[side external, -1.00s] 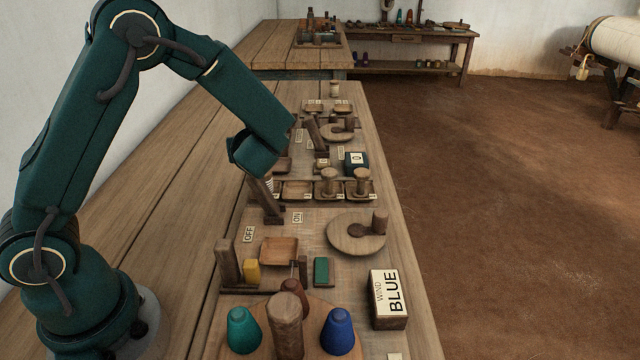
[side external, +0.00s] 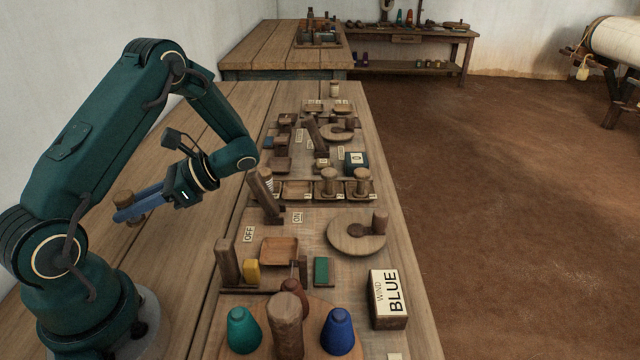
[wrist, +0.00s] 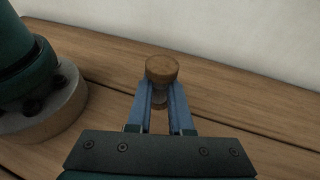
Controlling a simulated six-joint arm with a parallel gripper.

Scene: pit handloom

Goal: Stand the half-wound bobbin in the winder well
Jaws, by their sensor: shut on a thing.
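My gripper (side external: 128,211) is shut on a wooden bobbin (side external: 122,197), with its blue fingers on both sides of it. They are over the bare left part of the bench, close to my base. In the wrist view the bobbin's round wooden end (wrist: 161,68) stands just beyond the fingertips (wrist: 160,93); the fingers hide much of its middle, so I cannot tell how much thread it carries. The winder board, with its leaning lever (side external: 264,195) and crank disc (side external: 356,233), lies to the right. I cannot pick out the winder well for sure.
A tray (side external: 296,198) holds two upright bobbins (side external: 328,181). Nearer are a square wooden dish (side external: 279,250), a yellow block (side external: 252,271), a WIND BLUE block (side external: 388,300), and teal (side external: 244,331) and blue (side external: 338,331) cones. The bench's left side is clear.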

